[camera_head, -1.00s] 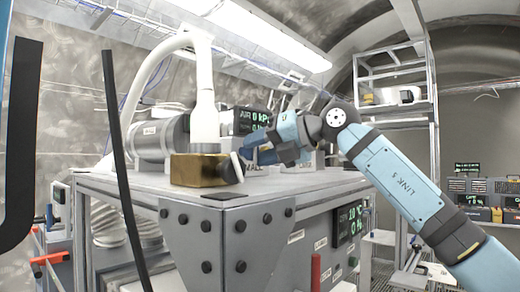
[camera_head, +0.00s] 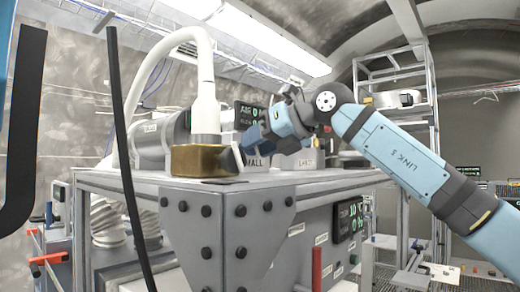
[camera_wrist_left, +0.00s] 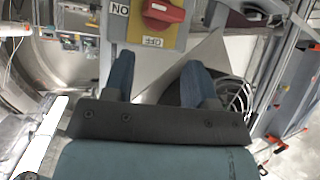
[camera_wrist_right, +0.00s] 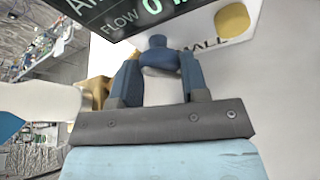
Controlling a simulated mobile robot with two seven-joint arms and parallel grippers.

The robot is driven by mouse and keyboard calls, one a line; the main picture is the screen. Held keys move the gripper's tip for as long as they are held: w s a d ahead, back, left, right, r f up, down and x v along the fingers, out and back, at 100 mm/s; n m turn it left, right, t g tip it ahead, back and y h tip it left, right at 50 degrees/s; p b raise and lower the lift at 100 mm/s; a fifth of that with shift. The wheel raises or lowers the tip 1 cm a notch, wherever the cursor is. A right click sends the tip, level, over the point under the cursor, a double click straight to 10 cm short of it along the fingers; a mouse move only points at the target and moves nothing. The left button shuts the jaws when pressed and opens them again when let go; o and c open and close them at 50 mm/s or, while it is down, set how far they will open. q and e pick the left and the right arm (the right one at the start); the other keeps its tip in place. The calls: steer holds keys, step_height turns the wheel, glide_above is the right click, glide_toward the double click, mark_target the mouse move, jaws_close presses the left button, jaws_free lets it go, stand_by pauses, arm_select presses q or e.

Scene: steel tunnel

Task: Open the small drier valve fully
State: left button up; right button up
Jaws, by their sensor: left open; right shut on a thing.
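The small drier valve has a dark blue handle (camera_wrist_right: 158,58), seen in the right wrist view beside a label ending in "ALL". My right gripper (camera_wrist_right: 160,78) is shut on this handle, with one finger on each side. In the head view my right gripper (camera_head: 252,140) is above the cabinet top, just over the "SMALL" label (camera_head: 256,162), and covers the handle. How far the valve is turned cannot be told. My left gripper (camera_wrist_left: 158,75) is open and empty, below a red rotary switch (camera_wrist_left: 163,10) on a yellow plate with an "OFF" label.
A brass block (camera_head: 200,160) under a white pipe (camera_head: 205,100) stands left of my right gripper. A display (camera_wrist_right: 130,12) is close to the right fingers. The grey cabinet (camera_head: 215,215) has a bolted corner. A "LAST"-like label (camera_head: 305,163) stands farther right.

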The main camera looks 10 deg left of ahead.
steer(key=shift+n+t+h+b, duration=0.3)
steer(key=shift+n, duration=0.2)
steer(key=o, duration=0.9)
steer(key=shift+o, duration=0.2)
steer(key=shift+s+d+r, duration=0.15)
steer(key=shift+d, duration=0.15)
steer(key=b+v, duration=0.3)
steer(key=v, duration=1)
steer(key=shift+b, duration=0.4)
